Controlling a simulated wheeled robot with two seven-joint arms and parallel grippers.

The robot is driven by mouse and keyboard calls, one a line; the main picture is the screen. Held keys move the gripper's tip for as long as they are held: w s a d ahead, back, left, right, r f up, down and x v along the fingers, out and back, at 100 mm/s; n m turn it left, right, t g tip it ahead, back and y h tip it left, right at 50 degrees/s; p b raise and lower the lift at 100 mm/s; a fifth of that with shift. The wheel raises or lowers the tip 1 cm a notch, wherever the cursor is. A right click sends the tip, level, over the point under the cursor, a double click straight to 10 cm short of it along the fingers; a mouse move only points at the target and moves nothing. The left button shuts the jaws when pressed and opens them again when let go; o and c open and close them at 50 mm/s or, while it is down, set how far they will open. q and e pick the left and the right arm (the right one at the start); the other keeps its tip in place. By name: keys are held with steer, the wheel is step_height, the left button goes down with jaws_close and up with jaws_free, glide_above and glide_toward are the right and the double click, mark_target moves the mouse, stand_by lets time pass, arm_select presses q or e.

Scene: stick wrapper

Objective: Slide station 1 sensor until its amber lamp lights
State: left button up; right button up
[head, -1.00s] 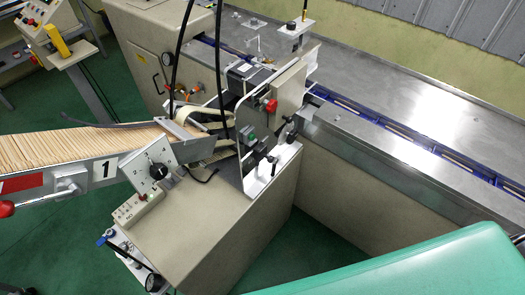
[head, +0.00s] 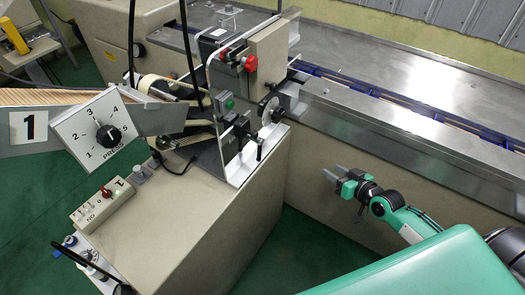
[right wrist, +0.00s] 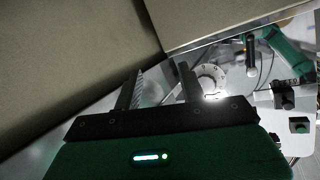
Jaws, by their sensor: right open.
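Station 1, marked with a "1" plate (head: 29,126), fills the left and middle of the head view. Its upright metal bracket carries small black fittings (head: 240,127), a green button (head: 229,103) and a round scale disc (head: 269,111). I cannot tell for certain which fitting is the sensor, and I see no lit amber lamp. My right gripper (head: 334,173) is open and empty, right of the bracket and apart from it. In the right wrist view, the disc (right wrist: 211,78) shows beyond the open fingers (right wrist: 158,78), and a black-ended handle (right wrist: 251,58) beside it. My left gripper is out of view.
A press dial (head: 107,134) and a small box with a red knob and a green light (head: 103,203) sit on the left. A metal conveyor bed (head: 400,130) runs behind. A red knob (head: 250,63) sticks out above the bracket. The floor between station and arm is clear.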

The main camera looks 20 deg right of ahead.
steer(key=a+r+n+y+b, duration=0.25)
steer(key=a+r, duration=0.35)
steer(key=r, duration=0.3)
steer(key=n+y+p, duration=0.1)
steer(key=y+p, duration=0.1)
steer(key=y, duration=0.3)
glide_toward(257, 136)
steer(key=p+x, duration=0.2)
steer(key=x, duration=0.5)
steer(key=shift+r+p, duration=0.2)
steer(key=shift+p, duration=0.2)
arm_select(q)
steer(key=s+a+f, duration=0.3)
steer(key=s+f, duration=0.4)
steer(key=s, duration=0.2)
arm_select(e)
steer(key=shift+w+a+f, duration=0.1)
steer(key=shift+w+a, duration=0.35)
jaws_close()
